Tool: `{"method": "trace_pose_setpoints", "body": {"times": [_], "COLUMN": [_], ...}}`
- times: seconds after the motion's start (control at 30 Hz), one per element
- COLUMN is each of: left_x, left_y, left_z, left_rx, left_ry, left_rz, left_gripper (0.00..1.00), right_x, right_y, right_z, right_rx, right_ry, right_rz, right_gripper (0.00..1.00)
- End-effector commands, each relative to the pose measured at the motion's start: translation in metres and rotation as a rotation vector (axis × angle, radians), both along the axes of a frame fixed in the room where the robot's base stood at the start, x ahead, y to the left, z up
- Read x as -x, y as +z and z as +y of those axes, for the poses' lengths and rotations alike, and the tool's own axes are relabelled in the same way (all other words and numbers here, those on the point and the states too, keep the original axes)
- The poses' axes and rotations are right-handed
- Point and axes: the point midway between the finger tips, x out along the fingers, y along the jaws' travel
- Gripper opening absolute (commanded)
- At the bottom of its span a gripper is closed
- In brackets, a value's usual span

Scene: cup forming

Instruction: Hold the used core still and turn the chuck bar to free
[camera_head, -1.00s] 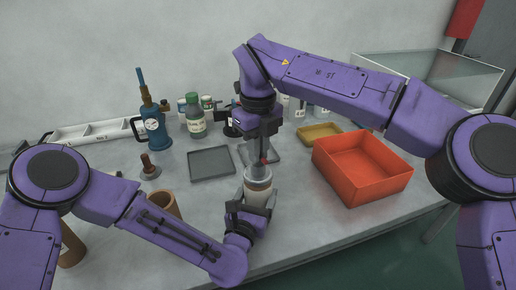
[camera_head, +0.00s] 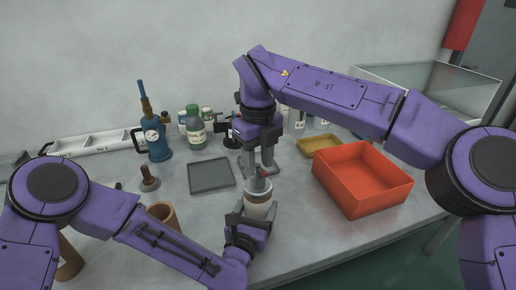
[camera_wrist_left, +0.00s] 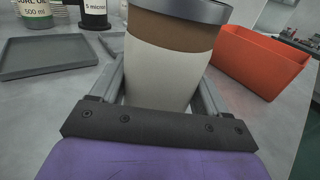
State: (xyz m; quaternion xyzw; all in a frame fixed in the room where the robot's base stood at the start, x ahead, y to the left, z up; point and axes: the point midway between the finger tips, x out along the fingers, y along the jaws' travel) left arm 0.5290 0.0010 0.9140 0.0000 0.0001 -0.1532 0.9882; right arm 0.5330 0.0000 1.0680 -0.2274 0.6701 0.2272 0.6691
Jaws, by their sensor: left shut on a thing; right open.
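The used core (camera_head: 257,208), a pale and brown cylinder with a grey top, stands upright in my left gripper (camera_head: 250,219). The left jaws are shut on its sides. A small chuck bar with a red part (camera_head: 263,173) shows on top of the core. My right gripper (camera_head: 259,168) points down just above it, fingers apart. Whether the fingers touch the bar is not clear.
An orange-red bin (camera_head: 362,180) stands right of the core, with a yellow tray (camera_head: 320,146) behind it. A dark grey tray (camera_head: 212,177) lies to the left. A brown tube (camera_head: 163,214) stands near my left arm. Bottles (camera_head: 195,128) and a blue torch-like tool (camera_head: 155,135) stand behind.

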Motion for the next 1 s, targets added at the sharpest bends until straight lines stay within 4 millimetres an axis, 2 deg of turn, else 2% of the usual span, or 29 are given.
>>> {"method": "trace_pose_setpoints", "body": {"times": [0.3,0.4,0.6,0.9,1.0], "left_x": [0.000,0.000,0.000,0.000,0.000], "left_y": [0.000,0.000,0.000,0.000,0.000], "left_z": [0.000,0.000,0.000,0.000,0.000], "left_rx": [0.000,0.000,0.000,0.000,0.000], "left_ry": [0.000,0.000,0.000,0.000,0.000], "left_rz": [0.001,0.000,0.000,0.000,0.000], "left_gripper": [0.42,0.42,0.42,0.42,0.42], "right_x": [-0.001,-0.001,0.000,0.000,0.000], "right_y": [0.077,0.097,0.114,0.115,0.116], "right_z": [0.001,0.001,0.000,0.000,0.000], "right_rx": [-0.001,0.000,-0.001,-0.001,0.002], "right_ry": [-0.004,-0.003,0.000,0.005,0.080], "right_rz": [-0.006,-0.005,-0.002,-0.002,-0.003], "right_gripper": [0.40,0.40,0.40,0.41,0.41]}}
